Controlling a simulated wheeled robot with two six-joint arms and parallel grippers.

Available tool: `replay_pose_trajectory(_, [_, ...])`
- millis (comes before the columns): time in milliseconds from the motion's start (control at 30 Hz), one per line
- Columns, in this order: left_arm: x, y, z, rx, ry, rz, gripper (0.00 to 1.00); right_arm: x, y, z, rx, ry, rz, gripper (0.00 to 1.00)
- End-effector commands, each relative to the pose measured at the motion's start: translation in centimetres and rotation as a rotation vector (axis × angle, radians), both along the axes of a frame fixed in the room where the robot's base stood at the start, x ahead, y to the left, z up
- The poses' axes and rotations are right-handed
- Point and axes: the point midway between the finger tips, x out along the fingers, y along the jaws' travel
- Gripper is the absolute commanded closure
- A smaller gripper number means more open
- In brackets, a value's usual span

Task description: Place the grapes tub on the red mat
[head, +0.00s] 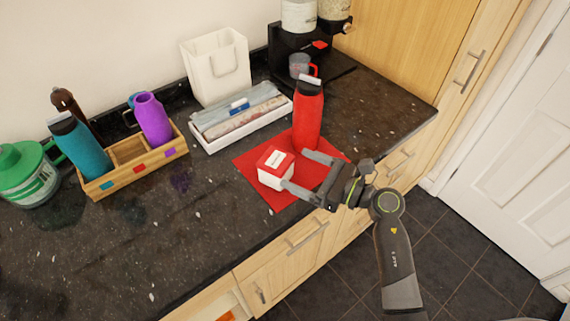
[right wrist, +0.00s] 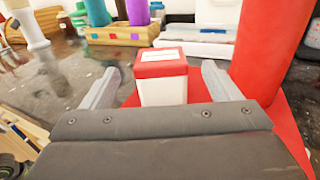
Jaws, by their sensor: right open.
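A small white tub with a red lid and a white label (head: 275,168) stands upright on the red mat (head: 278,197); I take it as the grapes tub, though the label is too small to read. My right gripper (head: 297,169) is open at the tub's near right side. Its fingertips are spread to either side, close to the tub. In the right wrist view the tub (right wrist: 162,84) shows between the two fingers with a gap on each side. My left gripper is not in view.
A tall red bottle (head: 308,115) stands at the mat's back edge, close to the gripper. Behind are a white tray of packets (head: 240,135), a white bag (head: 216,68) and a coffee machine (head: 330,70). A wooden caddy (head: 135,155) holds bottles at left. The counter's front left is clear.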

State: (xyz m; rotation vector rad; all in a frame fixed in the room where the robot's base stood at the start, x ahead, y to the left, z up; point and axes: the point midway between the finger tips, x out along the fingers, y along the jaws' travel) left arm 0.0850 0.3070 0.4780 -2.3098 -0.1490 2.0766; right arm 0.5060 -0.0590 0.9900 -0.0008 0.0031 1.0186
Motion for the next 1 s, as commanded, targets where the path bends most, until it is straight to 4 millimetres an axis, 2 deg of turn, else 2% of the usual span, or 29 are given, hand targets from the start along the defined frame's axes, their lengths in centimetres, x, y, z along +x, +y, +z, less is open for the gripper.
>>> replay_pose_trajectory(100, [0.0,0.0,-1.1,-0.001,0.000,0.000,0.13,-1.3,-2.3,-0.4,-0.006,-0.001,-0.001,0.17])
replay_pose_trajectory(300, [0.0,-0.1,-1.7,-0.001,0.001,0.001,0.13,-2.7,-4.4,-0.2,-0.003,-0.001,0.000,0.17])
replay_pose_trajectory(767, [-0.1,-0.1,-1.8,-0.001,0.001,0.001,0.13,-3.1,-5.1,0.2,0.024,0.011,-0.007,0.17])
replay_pose_trajectory(867, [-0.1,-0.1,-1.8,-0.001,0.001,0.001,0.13,-3.0,-5.6,1.1,0.139,0.061,-0.036,0.17])
replay_pose_trajectory(1000, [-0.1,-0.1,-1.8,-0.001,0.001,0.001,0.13,-2.4,-7.7,3.2,0.495,0.233,-0.119,0.17])
